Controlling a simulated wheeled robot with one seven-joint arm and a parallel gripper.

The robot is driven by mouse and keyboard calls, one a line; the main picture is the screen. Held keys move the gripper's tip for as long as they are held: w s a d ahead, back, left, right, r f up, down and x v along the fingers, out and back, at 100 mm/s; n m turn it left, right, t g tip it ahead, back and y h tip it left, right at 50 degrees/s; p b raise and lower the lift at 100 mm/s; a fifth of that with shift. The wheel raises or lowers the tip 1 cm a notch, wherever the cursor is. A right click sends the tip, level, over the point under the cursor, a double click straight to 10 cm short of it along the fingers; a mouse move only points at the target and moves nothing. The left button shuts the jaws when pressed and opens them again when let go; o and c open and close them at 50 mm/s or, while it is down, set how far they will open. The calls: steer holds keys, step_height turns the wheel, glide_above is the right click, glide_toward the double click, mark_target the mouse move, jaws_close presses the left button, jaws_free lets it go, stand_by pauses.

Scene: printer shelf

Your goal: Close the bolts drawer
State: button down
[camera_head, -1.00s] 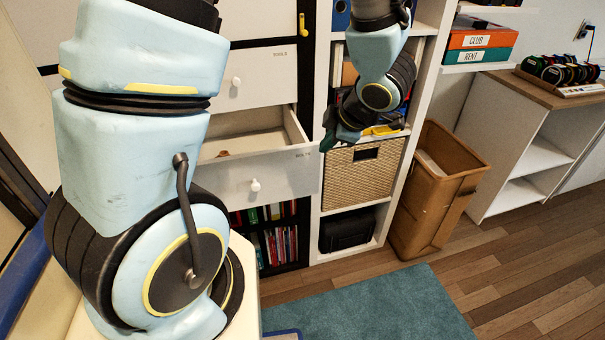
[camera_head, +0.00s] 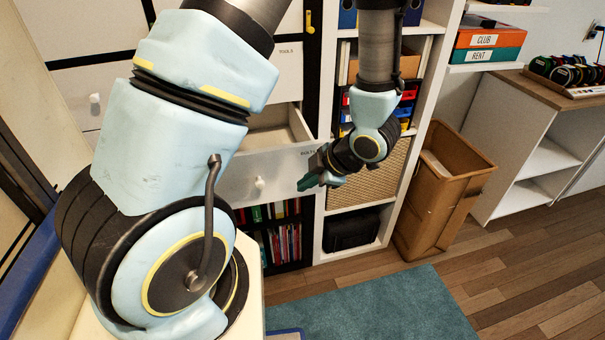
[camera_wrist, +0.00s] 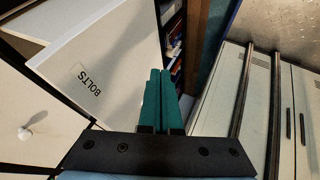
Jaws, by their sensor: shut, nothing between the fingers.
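The bolts drawer (camera_head: 275,172) is pulled out, with its white front, round knob (camera_head: 259,183) and label in the head view. Its open inside shows behind the front, and my arm hides its left part. In the wrist view the gripper (camera_wrist: 160,75) points past the drawer front's edge. I cannot tell whether it touches.
The tools drawer (camera_head: 288,75) above looks shut. A woven basket (camera_head: 375,180) sits in the shelf to the right, beside a brown bin (camera_head: 440,190). Books (camera_head: 285,243) stand below the drawer. A teal rug (camera_head: 380,305) lies on the floor.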

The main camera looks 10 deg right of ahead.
mark_target(292, 180)
steer(key=shift+w+a+r+p, duration=0.15)
steer(key=shift+w+p, duration=0.15)
steer(key=shift+w, duration=1.2)
steer(key=shift+w, duration=0.1)
